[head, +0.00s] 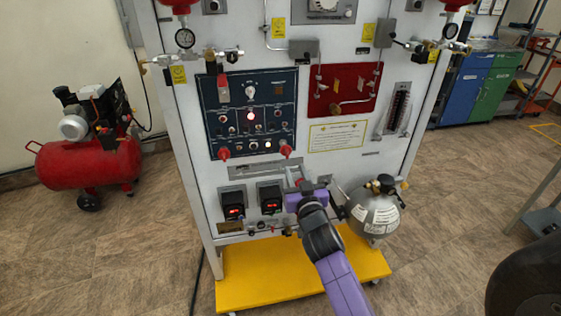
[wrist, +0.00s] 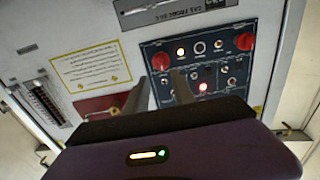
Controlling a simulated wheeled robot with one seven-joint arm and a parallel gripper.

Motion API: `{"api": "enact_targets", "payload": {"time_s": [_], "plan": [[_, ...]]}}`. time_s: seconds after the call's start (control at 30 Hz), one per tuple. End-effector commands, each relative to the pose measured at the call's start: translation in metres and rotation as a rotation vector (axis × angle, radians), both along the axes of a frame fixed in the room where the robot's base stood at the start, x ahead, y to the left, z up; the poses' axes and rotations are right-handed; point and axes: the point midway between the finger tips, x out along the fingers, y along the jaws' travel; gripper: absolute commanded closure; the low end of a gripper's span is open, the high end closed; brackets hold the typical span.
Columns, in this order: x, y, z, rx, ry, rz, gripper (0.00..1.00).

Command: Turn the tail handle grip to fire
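Two red knob-like grips sit along the lower edge of the dark blue control panel (head: 250,112). The left grip (head: 224,153) and the right grip (head: 287,150) show in the head view. No readable label tells me which is the tail handle grip. In the upside-down wrist view, the right grip (wrist: 160,62) lies just beyond and between my fingertips, and the left grip (wrist: 244,41) is off to the side. My gripper (head: 293,175) is just below the right grip. Its fingers (wrist: 160,76) are apart with nothing visibly held. Contact with the grip cannot be told.
Two small red-lit displays (head: 233,206) and a grey round tank (head: 374,210) flank my gripper. A maroon panel (head: 346,89) is right of the blue one. A yellow base (head: 250,283) juts out below.

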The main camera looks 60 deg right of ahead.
Motion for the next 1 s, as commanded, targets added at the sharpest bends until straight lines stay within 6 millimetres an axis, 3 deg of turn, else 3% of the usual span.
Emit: {"api": "enact_targets", "payload": {"time_s": [0.5,0.93,1.0], "plan": [[0.044,-0.049,0.001,0.004,-0.008,0.003,0.69],[0.050,-0.057,0.000,0.005,-0.007,0.003,0.69],[0.050,-0.057,0.000,0.005,-0.007,0.003,0.83]]}}
